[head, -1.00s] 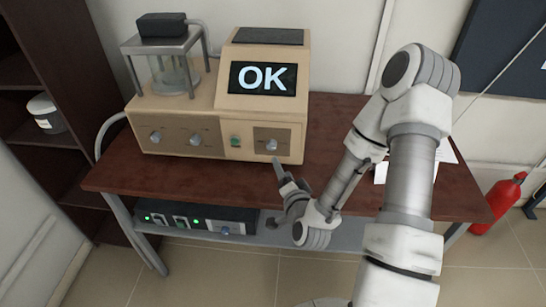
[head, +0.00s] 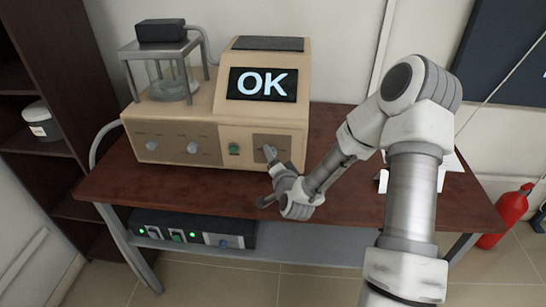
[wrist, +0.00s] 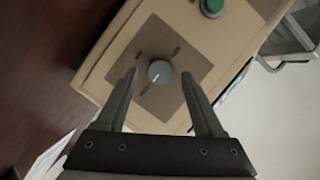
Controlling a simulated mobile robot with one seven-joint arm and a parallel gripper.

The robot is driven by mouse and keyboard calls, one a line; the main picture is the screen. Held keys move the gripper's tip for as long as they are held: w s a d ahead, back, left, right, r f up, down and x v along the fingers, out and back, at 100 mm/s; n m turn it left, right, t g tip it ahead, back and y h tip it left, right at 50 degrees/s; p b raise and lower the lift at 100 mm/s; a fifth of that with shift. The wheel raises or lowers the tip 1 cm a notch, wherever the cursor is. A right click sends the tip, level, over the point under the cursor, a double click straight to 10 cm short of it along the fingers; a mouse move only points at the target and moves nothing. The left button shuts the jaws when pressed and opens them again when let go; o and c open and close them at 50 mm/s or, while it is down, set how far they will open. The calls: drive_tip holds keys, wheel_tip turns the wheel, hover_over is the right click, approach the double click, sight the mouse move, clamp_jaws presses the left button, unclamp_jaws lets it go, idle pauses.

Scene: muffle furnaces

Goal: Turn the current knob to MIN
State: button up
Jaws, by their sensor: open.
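The beige device (head: 185,150) stands on the table with a screen (head: 262,84) reading "OK". In the wrist view, a grey round knob (wrist: 160,72) with a white pointer line sits on a darker square panel (wrist: 136,50) with several dark marks around it. My gripper (wrist: 157,82) is open, with one finger on each side of the knob. The fingers look apart from the knob; the remaining depth is hard to judge.
A black unit (head: 190,232) with green lights sits on the lower shelf. The brown table (head: 345,205) is mostly clear; papers lie at its right.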

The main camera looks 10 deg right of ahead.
drive_tip(key=shift+w+f, duration=0.1)
drive_tip(key=shift+w, duration=0.4)
clamp_jaws()
